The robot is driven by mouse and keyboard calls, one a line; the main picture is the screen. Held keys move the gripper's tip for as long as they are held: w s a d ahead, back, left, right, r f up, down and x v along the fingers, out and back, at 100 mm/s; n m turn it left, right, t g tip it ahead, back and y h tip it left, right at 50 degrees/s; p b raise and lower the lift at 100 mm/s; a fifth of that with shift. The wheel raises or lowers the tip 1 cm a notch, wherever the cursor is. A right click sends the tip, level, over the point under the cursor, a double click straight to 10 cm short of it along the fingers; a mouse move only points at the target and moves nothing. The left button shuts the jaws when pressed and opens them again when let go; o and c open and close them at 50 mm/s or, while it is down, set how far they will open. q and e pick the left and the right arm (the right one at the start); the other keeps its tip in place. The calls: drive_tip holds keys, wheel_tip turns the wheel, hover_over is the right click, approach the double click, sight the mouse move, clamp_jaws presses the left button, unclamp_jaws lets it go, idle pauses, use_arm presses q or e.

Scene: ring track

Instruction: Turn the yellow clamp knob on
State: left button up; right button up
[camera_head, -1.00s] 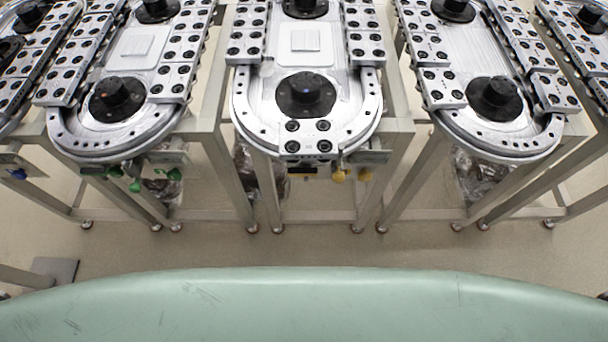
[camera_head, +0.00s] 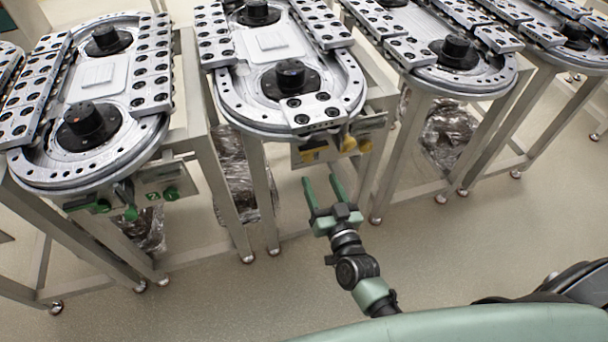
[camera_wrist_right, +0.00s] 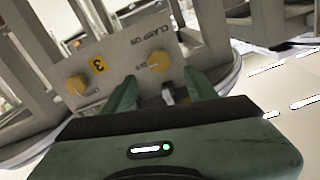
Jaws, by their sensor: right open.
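Two yellow knobs (camera_head: 348,143) sit under the front end of the middle ring track. I cannot tell in the head view which is the clamp knob. In the right wrist view, the clamp knob (camera_wrist_right: 158,62) is on a grey panel (camera_wrist_right: 115,65) by the words "CLAMP ON" and "OFF". A second yellow knob (camera_wrist_right: 78,85) is to its left. My right gripper (camera_head: 322,181) is open and empty, in front of and below the knobs, apart from them. In the right wrist view, its fingers (camera_wrist_right: 163,85) point at the panel near the clamp knob. My left gripper is not in view.
The middle ring track (camera_head: 232,107) stands on a metal frame with legs. To the left is a track with green knobs (camera_head: 170,193). Plastic-wrapped items (camera_head: 445,135) lie beneath the tracks. Open floor (camera_head: 440,245) lies in front of the frames.

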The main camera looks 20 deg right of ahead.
sight(310, 159)
drive_tip(key=w, duration=0.3)
drive_tip(key=shift+w+d, duration=0.1)
drive_tip(key=shift+w, duration=0.05)
drive_tip(key=shift+w+f, duration=0.1)
drive_tip(key=shift+w, duration=1.7)
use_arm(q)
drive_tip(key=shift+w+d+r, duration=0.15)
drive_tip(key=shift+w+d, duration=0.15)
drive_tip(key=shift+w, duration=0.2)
use_arm(e)
clamp_jaws()
